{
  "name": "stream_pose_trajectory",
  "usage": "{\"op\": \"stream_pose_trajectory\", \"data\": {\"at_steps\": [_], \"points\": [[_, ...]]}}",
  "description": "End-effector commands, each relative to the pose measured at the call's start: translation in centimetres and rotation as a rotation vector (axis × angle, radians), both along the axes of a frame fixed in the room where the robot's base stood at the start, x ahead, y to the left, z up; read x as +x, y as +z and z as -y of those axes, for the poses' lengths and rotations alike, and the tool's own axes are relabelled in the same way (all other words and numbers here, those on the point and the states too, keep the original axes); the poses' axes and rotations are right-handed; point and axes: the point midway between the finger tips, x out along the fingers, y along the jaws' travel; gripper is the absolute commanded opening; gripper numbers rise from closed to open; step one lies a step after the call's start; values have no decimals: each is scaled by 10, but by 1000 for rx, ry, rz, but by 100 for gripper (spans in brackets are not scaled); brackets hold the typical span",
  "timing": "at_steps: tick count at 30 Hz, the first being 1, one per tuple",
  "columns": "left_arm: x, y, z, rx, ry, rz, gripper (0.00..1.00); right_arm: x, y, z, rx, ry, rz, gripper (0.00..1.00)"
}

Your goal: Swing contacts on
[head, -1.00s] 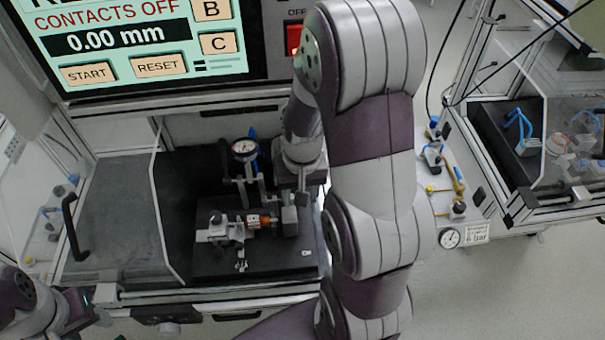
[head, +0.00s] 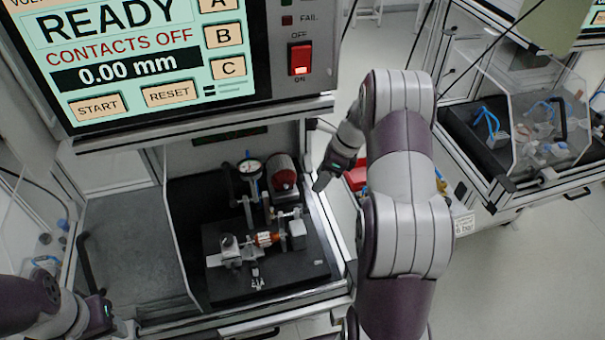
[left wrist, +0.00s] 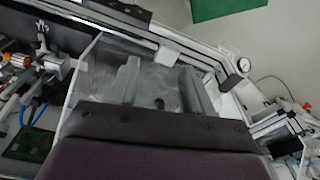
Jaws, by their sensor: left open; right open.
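The test fixture sits on a black plate (head: 283,276) inside the open bench cell. It holds a small part with copper-orange windings (head: 266,239) between a left metal block (head: 229,248) and a right grey block (head: 297,234). A thin metal arm (head: 289,214) shows just behind the windings. The screen (head: 140,60) reads READY, CONTACTS OFF and 0.00 mm. My right gripper (head: 322,181) is open and empty, right of the fixture by the cell's right edge. My left gripper (head: 108,318) is open at the lower left, away from the fixture. I cannot tell the contacts' exact position.
A dial gauge (head: 250,168) and a red motor-like cylinder (head: 284,176) stand behind the fixture. A red rocker switch (head: 300,59) is right of the screen. A clear guard panel (head: 135,240) borders the cell's left. Another bench (head: 530,140) stands at right.

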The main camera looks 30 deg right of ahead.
Motion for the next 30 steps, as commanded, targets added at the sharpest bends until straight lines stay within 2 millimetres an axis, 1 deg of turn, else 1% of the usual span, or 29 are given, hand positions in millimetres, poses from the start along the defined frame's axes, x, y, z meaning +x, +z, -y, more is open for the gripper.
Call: {"op": "stream_pose_trajectory", "data": {"at_steps": [1,3,7,9,12,18,20,21,23,30], "points": [[0,9,0,0,0,0,50,6,5,-12,1,6,-2,50],[0,14,0,0,0,0,50,14,4,-25,0,5,-1,50],[0,19,0,0,0,0,50,24,2,-43,-1,4,-2,50],[0,23,0,0,0,0,50,24,-5,-44,0,2,-2,50],[0,23,0,0,0,0,50,25,-10,-45,-1,2,0,50],[0,22,0,0,0,0,50,25,-11,-45,-2,2,1,50],[0,22,0,0,0,0,50,25,-11,-45,-2,2,1,31],[0,22,0,0,0,0,50,25,-11,-45,-2,2,1,18],[0,22,0,0,0,0,50,25,-11,-45,-2,2,1,0],[0,20,0,0,0,0,50,26,-12,-45,-4,4,7,0]]}}
